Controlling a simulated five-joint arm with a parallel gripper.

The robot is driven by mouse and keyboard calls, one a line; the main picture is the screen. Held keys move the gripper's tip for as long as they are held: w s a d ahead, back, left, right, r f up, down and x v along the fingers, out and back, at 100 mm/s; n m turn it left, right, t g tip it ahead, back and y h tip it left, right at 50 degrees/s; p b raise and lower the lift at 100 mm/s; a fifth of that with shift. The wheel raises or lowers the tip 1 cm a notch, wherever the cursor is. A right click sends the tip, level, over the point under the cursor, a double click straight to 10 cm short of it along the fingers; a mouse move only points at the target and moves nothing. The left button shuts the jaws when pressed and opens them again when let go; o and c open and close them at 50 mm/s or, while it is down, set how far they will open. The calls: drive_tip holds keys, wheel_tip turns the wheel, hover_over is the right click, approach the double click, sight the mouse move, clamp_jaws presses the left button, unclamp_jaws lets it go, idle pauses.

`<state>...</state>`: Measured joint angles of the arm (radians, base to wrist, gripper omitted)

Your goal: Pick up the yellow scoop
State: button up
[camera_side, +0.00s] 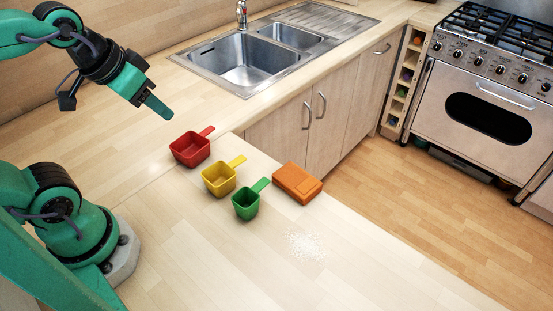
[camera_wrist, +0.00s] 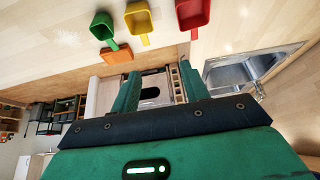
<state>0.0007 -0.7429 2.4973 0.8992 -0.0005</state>
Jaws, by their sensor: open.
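The yellow scoop (camera_side: 219,180) stands on the wooden counter between the red scoop (camera_side: 190,149) and the green scoop (camera_side: 246,204). Its handle points up and to the right in the side view. In the wrist view the yellow scoop (camera_wrist: 139,19) is at the top, between the green scoop (camera_wrist: 102,26) and the red scoop (camera_wrist: 192,13). My gripper (camera_side: 158,107) is raised above the counter, to the upper left of the scoops in the side view. In the wrist view its two fingers (camera_wrist: 159,88) are apart with nothing held between them.
An orange box (camera_side: 297,183) lies right of the green scoop, near the counter edge. White powder (camera_side: 305,245) is spilled on the counter in front. A sink (camera_side: 247,58) is set into the back counter; a range cooker (camera_side: 484,115) stands at right. The front counter is mostly clear.

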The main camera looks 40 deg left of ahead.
drive_tip(key=g, duration=0.5)
hover_over(235, 162)
drive_tip(key=shift+m, duration=0.3)
drive_tip(key=f, duration=1.5)
drive_tip(key=shift+w+f, duration=0.2)
drive_tip(key=shift+f, duration=0.15)
drive_tip(key=shift+w+f+g, duration=0.15)
drive_tip(key=shift+f+g, duration=0.15)
drive_tip(key=shift+f, duration=0.1)
drive_tip(key=shift+s+f, duration=0.15)
drive_tip(key=shift+f, duration=1.8)
drive_tip(key=shift+s+f, duration=0.15)
drive_tip(key=shift+f, duration=1.8)
clamp_jaws()
